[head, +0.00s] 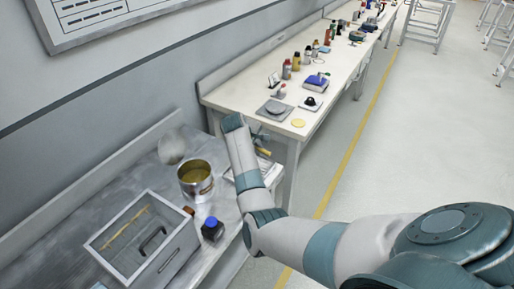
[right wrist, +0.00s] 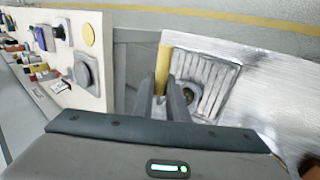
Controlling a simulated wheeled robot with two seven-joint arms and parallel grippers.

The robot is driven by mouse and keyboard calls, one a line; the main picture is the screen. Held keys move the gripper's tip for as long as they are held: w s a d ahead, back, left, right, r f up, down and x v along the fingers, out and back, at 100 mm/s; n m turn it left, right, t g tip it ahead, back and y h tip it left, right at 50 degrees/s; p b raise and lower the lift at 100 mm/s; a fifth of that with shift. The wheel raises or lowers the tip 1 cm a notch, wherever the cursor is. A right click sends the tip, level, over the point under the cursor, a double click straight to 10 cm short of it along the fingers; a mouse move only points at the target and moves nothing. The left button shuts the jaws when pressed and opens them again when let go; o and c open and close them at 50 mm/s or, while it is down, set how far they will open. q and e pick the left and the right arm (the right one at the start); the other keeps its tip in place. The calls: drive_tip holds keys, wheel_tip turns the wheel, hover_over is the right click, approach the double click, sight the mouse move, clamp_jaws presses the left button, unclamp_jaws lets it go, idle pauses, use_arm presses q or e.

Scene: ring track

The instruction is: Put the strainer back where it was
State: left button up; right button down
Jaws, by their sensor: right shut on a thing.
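My right gripper (head: 262,138) is above the right end of the grey bench, partly hidden by my own arm. In the right wrist view its fingers (right wrist: 165,98) are shut on a yellow rod-like handle (right wrist: 163,62). A bit of this handle (head: 263,152) also shows in the head view. A round, pale, see-through shape (head: 171,146), which looks like the strainer's mesh, shows near the wall, behind the metal can (head: 195,181). I cannot tell whether it is joined to the handle. A ridged tray (right wrist: 222,92) lies below the gripper. My left gripper is not in view.
A white bench (head: 238,93) beyond holds a scale (head: 273,109), a yellow disc (head: 298,122) and several bottles.

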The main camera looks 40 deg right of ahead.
idle(0.3)
drive_tip(key=c, duration=2.2)
unclamp_jaws()
drive_tip(key=shift+f, duration=0.15)
drive_tip(key=o, duration=0.5)
drive_tip(key=shift+c, duration=0.2)
drive_tip(key=b+v, duration=0.2)
drive_tip(key=v, duration=1)
